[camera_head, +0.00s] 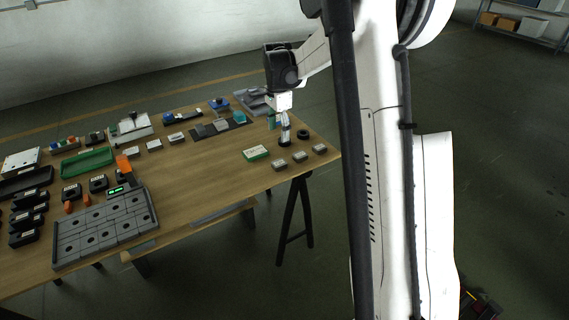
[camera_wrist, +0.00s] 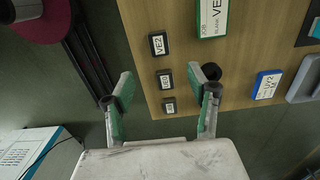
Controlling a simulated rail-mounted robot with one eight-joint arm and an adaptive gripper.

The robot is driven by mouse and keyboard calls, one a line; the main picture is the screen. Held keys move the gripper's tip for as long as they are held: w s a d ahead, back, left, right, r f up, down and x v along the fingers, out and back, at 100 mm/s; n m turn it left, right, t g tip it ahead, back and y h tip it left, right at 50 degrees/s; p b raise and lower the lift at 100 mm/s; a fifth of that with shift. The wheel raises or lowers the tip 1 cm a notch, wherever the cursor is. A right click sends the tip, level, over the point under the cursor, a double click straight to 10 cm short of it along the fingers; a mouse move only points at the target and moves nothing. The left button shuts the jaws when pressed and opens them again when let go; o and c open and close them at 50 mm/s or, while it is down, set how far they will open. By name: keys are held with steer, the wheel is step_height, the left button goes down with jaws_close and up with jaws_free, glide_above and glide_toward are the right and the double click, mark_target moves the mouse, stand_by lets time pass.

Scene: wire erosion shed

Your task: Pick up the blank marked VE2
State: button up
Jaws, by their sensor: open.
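Three small dark blanks with white labels lie in a row near the table edge. In the wrist view, the blank marked VE2 (camera_wrist: 158,45) is the top one, closest to the green-edged job card (camera_wrist: 213,14). It matches the left blank (camera_head: 279,164) of the row in the head view, where its label is too small to read. The middle blank (camera_wrist: 165,80) and the bottom blank (camera_wrist: 168,106) have labels I cannot read surely. My gripper (camera_wrist: 166,84) is open and empty above the row, with its fingers either side of the lower blanks in the picture. It also shows in the head view (camera_head: 284,139).
A black ring (camera_head: 302,134) lies close behind the blanks. A blue-edged labelled block (camera_wrist: 267,85) is to the right in the wrist view. A grey tray (camera_head: 105,230), a green tray (camera_head: 87,162) and several dark blocks fill the table's left half. Bare wood lies between.

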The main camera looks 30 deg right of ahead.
mark_target(279, 163)
step_height(279, 163, down, 14)
steer(key=shift+r+b, duration=0.25)
steer(key=shift+b, duration=0.6)
jaws_close()
